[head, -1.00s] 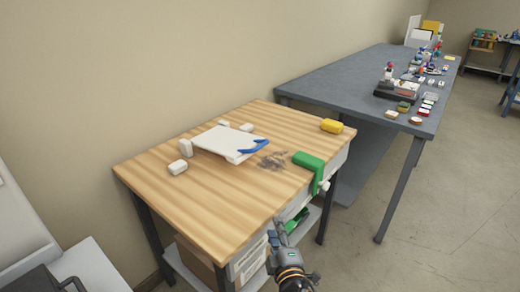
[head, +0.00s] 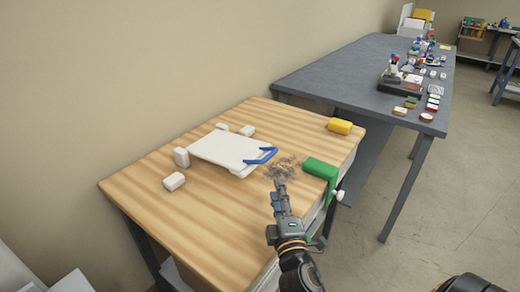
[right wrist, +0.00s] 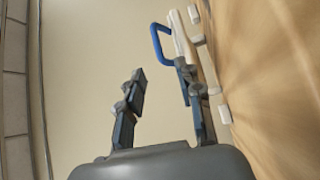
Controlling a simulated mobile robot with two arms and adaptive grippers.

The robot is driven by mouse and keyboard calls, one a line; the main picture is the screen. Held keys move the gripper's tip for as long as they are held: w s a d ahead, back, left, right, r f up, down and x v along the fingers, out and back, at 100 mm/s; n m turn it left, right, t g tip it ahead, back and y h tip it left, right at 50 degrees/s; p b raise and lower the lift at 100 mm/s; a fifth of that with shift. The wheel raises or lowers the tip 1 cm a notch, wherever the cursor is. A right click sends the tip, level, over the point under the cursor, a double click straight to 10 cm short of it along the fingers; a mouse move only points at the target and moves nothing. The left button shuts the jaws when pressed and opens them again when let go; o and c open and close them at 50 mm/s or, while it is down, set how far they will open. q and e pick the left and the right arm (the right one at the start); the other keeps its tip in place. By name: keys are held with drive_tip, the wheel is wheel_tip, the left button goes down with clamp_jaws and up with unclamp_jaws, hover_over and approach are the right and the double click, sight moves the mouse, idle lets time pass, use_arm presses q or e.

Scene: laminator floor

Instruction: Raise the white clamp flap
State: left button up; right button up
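The white clamp flap (head: 228,149) lies low and nearly flat over the wooden table, with a blue handle (head: 262,157) on its right edge. White blocks stand around it, one (head: 182,157) at its left corner. My right gripper (head: 280,188) is over the table's front part, just short of the flap's handle and apart from it. In the right wrist view the two fingers (right wrist: 160,82) are spread with nothing between them. The blue handle (right wrist: 158,42) and the flap's edge (right wrist: 182,40) show beyond the right-hand finger. My left gripper is not in view.
The wooden table (head: 215,220) bears a green clamp (head: 322,172) at its right edge, a yellow block (head: 340,126) and a brownish pile (head: 284,168) near the handle. A grey table (head: 350,75) with many small items stands behind. The front left tabletop is clear.

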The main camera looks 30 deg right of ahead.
sight(269, 155)
drive_tip(key=shift+w+d+r, duration=0.15)
drive_tip(key=shift+w+r, duration=0.05)
drive_tip(key=shift+w, duration=0.25)
drive_tip(key=shift+w+d+r, duration=0.15)
drive_tip(key=shift+w, duration=0.25)
drive_tip(key=p+x, duration=0.2)
drive_tip(key=x, duration=1)
drive_tip(key=shift+s, duration=0.1)
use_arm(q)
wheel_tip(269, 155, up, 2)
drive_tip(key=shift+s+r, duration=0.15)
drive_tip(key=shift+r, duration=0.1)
use_arm(e)
drive_tip(key=shift+c, duration=0.8)
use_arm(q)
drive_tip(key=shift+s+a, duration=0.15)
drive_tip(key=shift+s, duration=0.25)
use_arm(e)
clamp_jaws()
